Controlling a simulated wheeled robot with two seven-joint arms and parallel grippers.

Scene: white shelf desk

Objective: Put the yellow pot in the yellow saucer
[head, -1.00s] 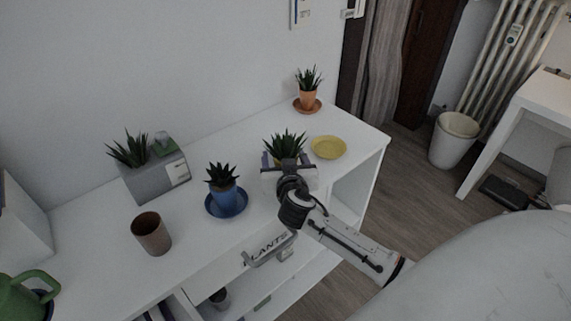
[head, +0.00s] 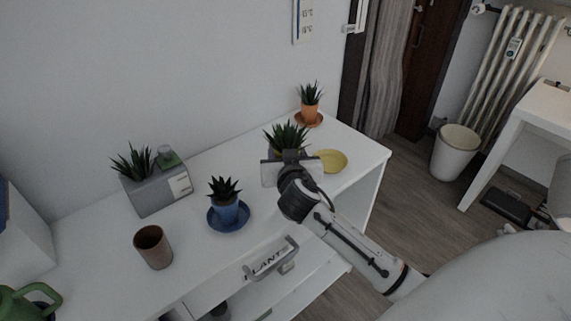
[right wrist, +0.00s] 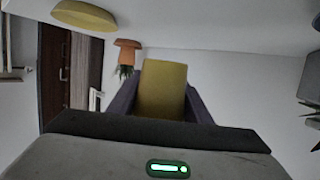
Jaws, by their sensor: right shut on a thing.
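My right gripper (head: 288,168) is shut on the yellow pot (right wrist: 162,90), which holds a spiky green plant (head: 287,136). In the head view the gripper hides most of the pot; the right wrist view shows it between the two fingers. The pot appears held upright, slightly above the desk top. The yellow saucer (head: 331,163) lies empty on the desk, just right of the pot and gripper. It also shows at the upper left of the right wrist view (right wrist: 84,15), apart from the pot. My left gripper is in neither view.
An orange pot on its saucer (head: 309,112) stands behind, near the wall. A blue pot on a blue saucer (head: 229,215) is to the left. Further left are a brown cup (head: 153,247) and a grey planter (head: 155,189). The desk's right edge is close beyond the yellow saucer.

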